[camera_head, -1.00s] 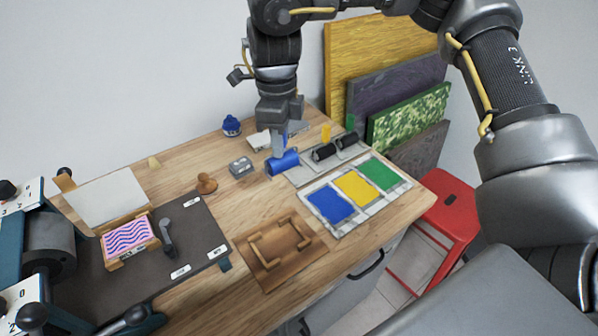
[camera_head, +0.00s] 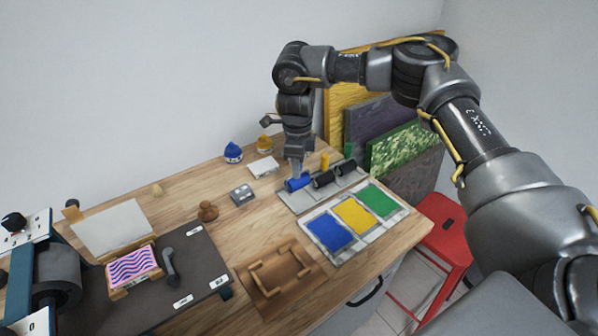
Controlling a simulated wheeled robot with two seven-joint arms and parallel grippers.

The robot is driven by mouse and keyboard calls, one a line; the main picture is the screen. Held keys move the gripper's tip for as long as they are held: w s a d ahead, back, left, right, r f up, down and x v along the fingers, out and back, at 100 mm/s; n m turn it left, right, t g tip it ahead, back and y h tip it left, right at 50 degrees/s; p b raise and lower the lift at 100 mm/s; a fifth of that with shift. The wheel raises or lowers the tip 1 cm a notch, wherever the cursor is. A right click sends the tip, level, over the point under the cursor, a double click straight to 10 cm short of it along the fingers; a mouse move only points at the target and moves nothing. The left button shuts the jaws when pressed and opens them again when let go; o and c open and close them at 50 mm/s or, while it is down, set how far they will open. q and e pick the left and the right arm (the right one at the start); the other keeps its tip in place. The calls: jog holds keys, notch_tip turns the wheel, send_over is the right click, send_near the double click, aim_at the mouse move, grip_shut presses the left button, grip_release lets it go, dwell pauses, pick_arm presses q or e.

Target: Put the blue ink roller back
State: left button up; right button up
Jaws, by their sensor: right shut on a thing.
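My right gripper (camera_head: 297,170) comes down from above and is shut on the blue roller. Whether the roller rests fully on the rack is hard to tell. A tray with blue (camera_head: 328,233), yellow (camera_head: 356,215) and green (camera_head: 379,200) ink slabs lies in front of the rack. My left gripper is not in view.
A grey tin (camera_head: 242,195), a wooden knob stamp (camera_head: 208,211) and ink jars (camera_head: 233,152) stand left of the rack. A wooden frame (camera_head: 277,271) lies in front. A press (camera_head: 58,270) fills the left. Coloured boards (camera_head: 404,149) lean behind; a red stool (camera_head: 446,232) stands right.

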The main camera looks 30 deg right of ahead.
jog(key=shift+w+d+f, duration=0.25)
jog(key=shift+f, duration=0.3)
jog(key=shift+f+p, duration=0.4)
jog(key=shift+f, duration=1)
jog(key=shift+f, duration=0.5)
jog(key=o, duration=0.9)
jog(key=shift+r, duration=0.1)
notch_tip(320, 180, up, 13)
jog(key=shift+f+b, duration=0.1)
jog(key=shift+b, duration=0.45)
